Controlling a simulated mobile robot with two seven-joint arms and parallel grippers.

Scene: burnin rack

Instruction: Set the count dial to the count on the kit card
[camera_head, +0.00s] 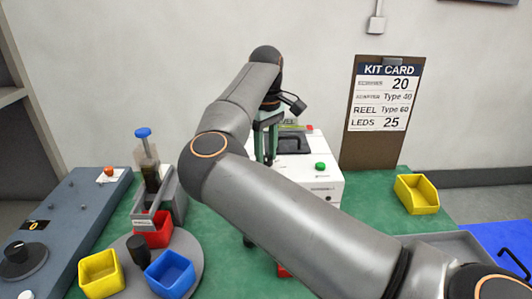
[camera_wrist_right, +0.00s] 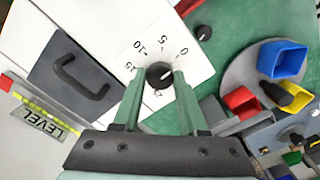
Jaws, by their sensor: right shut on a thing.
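The count dial (camera_wrist_right: 160,75) is a black round knob on a white panel, ringed by printed numbers, 0, 5, 10 and 15 among them. Another mark below it is partly hidden by my gripper. A light line shows on the knob, but I cannot tell its exact number. My right gripper (camera_wrist_right: 157,82) has its green fingers on both sides of the knob, shut on it. In the head view the right gripper (camera_head: 266,150) reaches the white machine (camera_head: 318,183); the dial is hidden there. The kit card (camera_head: 388,95) reads 20, Type 40, REEL Type 60 and LEDS 25. My left gripper is not seen.
The machine has a dark handled lid (camera_wrist_right: 75,75) and a LEVEL strip (camera_wrist_right: 40,117). A round tray carries red (camera_head: 153,232), yellow (camera_head: 101,273) and blue (camera_head: 170,273) bins. Another yellow bin (camera_head: 416,194) stands at the right. A grey-blue console (camera_head: 60,235) lies at the left.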

